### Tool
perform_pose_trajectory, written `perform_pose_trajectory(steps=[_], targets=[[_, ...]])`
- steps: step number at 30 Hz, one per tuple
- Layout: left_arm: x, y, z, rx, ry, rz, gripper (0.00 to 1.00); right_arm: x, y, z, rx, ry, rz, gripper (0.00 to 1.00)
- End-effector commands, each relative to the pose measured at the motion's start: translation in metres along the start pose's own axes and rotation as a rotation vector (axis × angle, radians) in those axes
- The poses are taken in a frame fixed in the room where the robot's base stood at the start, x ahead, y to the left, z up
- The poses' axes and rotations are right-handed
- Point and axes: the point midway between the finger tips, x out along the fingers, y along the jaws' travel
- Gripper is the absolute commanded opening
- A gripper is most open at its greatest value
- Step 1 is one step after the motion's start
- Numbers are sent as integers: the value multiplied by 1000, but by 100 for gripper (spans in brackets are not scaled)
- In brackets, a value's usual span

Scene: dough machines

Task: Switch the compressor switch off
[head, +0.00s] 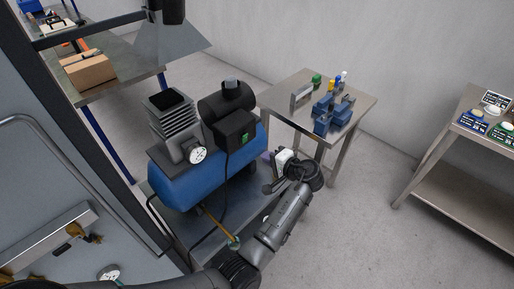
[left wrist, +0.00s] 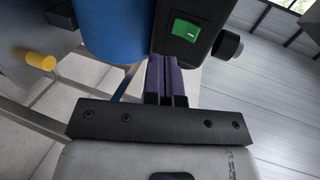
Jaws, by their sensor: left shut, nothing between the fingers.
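The compressor (head: 190,180) has a blue tank and stands on a low metal bench. Its switch (head: 245,137) is a small green piece on a black box. In the left wrist view the green switch (left wrist: 186,30) shows a white mark, on the black box's face (left wrist: 178,52). My left gripper (head: 266,156), with purple fingers, is to the right of the box and a little below the switch. In the left wrist view its fingers (left wrist: 165,68) are shut and empty at the box's lower edge. I cannot tell whether they touch it. My right gripper is out of view.
A pressure gauge (head: 198,154) sits on the compressor's near side. A metal table (head: 352,97) with blue parts stands behind on the right. Another table (head: 452,180) is at far right. A cardboard box (head: 88,70) lies on a bench at upper left. Floor between the right tables is clear.

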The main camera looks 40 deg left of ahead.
Motion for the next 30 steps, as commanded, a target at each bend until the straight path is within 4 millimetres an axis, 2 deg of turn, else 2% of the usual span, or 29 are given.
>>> perform_pose_trajectory(steps=[6, 12, 30], targets=[[-32, 10, 0, 2, 1, 1, 0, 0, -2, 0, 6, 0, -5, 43], [-46, 14, 0, 1, 0, 1, 0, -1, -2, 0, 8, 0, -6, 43], [-50, 15, 0, 0, 0, 1, 0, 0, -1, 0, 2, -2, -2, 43]])
